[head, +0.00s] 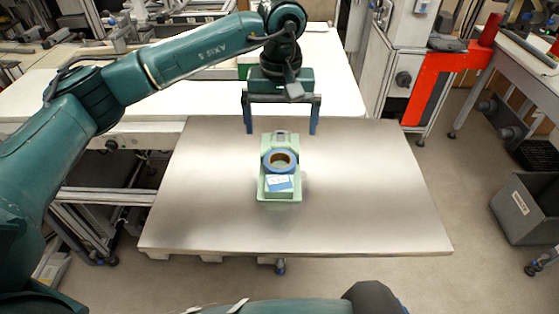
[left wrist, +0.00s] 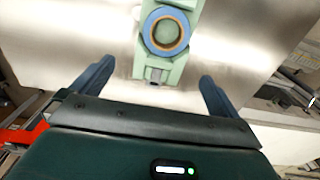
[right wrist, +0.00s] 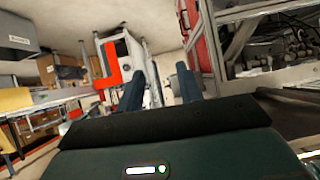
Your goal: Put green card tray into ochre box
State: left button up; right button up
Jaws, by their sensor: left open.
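The pale green card tray (head: 279,195) lies on the metal table, with a blue tape reel (head: 280,170) with a brown core and a blue-and-white card (head: 279,183) in it. The tray's near-gripper end also shows in the left wrist view (left wrist: 170,68). My left gripper (head: 281,127) is open and empty, pointing down beyond the tray's far end, its fingers wider apart than the tray. My right gripper (right wrist: 158,88) has its fingers apart with nothing between them, away from the tray. I cannot make out an ochre box for certain in any view.
The metal table (head: 370,190) is bare around the tray. A white bench (head: 150,100) stands behind it. A grey bin (head: 530,208) stands on the floor at right, near a red machine frame (head: 440,75). Brown cartons (right wrist: 62,68) show in the right wrist view.

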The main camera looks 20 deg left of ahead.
aim_at(280, 144)
pick_arm(q)
jog(key=shift+w+a+f+p, duration=0.15)
jog(key=shift+f+p, duration=0.1)
jog(key=shift+f, duration=0.85)
jog(key=shift+w+f+p, duration=0.2)
jog(key=shift+f+p, duration=0.1)
jog(key=shift+f, duration=0.85)
jog(key=shift+w+a+f+p, duration=0.15)
jog(key=shift+f+p, duration=0.1)
jog(key=shift+f, duration=0.85)
jog(key=shift+c, duration=0.6)
jog(key=c, duration=1)
